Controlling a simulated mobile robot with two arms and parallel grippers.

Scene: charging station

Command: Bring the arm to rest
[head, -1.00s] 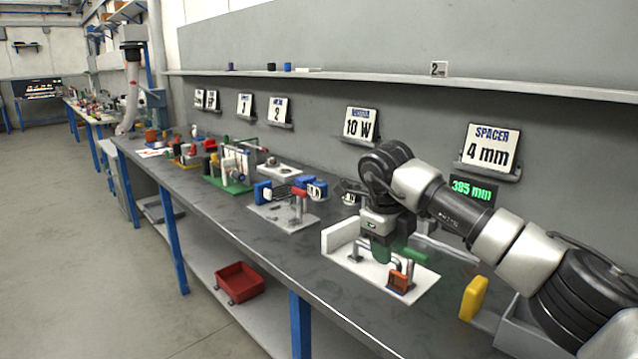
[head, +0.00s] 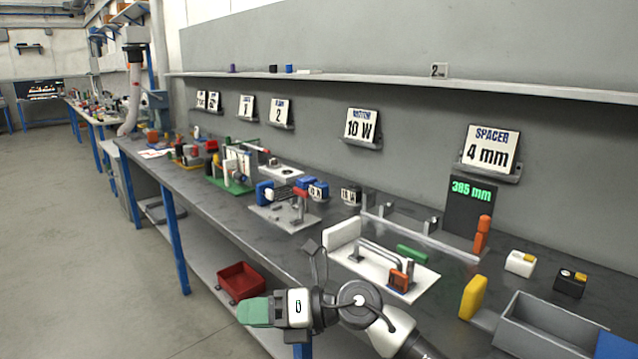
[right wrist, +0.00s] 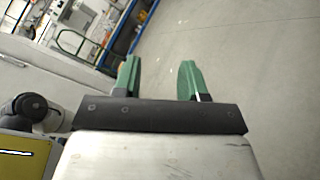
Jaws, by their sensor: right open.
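My right arm reaches in from the bottom of the head view. Its gripper (head: 258,311) has green fingers and points left, over the front edge of the workbench (head: 225,220) and above the floor side. In the right wrist view the two green fingers of this gripper (right wrist: 160,82) stand apart with nothing between them, and floor shows beyond. My left gripper does not show in the head view.
A white fixture plate (head: 350,262) with a grey handle and an orange block (head: 399,281) lies on the bench. A grey bin (head: 545,325) and a yellow block (head: 473,297) are at right. A red tray (head: 240,280) is on the lower shelf. Floor at left is clear.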

